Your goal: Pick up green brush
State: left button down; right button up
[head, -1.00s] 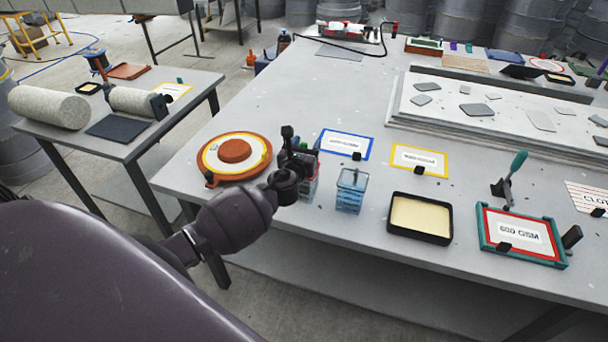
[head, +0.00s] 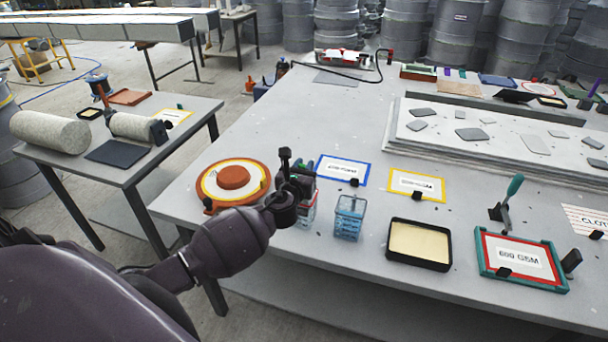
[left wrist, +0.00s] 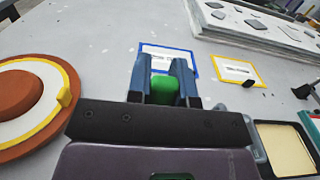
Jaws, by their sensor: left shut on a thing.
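My left gripper (head: 301,178) is at the near-left part of the big table, over a clear container (head: 305,213) with red in it. In the left wrist view, its two blue-grey fingers (left wrist: 164,84) are shut on a green piece (left wrist: 164,91), which I take for the green brush. The rest of the brush is hidden by the gripper. In the head view, only a bit of green shows by the fingers. I cannot tell whether the brush is still inside the container. My right gripper is not in view.
A round orange-and-white disc (head: 210,193) lies left of the gripper. A clear container with blue contents (head: 349,217) stands just right.

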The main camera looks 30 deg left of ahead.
pick_arm(q)
notch_tip(320, 180, up, 18)
jog(key=p, duration=0.2)
jog(key=shift+p, duration=0.35)
dwell(3.1)
